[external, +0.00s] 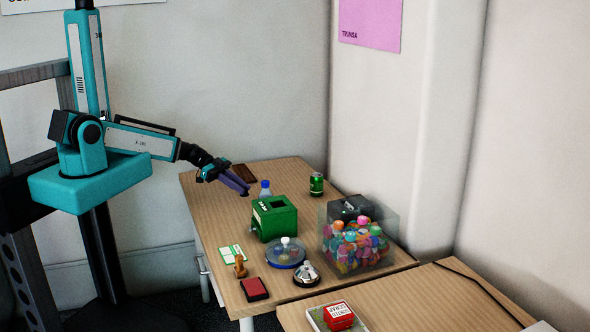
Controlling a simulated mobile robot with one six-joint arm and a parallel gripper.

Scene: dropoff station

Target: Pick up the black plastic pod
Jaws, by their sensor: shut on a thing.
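My gripper (241,188) is at the left end of the wooden table, above its surface, with its purplish fingers pointing down and right. It is shut on a small dark thing at the fingertips, which looks like the black plastic pod (245,193). The pod is tiny in this view, and its shape and exact seat between the fingers cannot be made out. I cannot tell how far above the table it is.
Near my gripper stand a blue-capped bottle (265,189), a green box (274,219) and a dark brown flat block (243,172). Right are a green can (316,185), a black object (348,208) and a clear bin (384,242) of colourful pieces.

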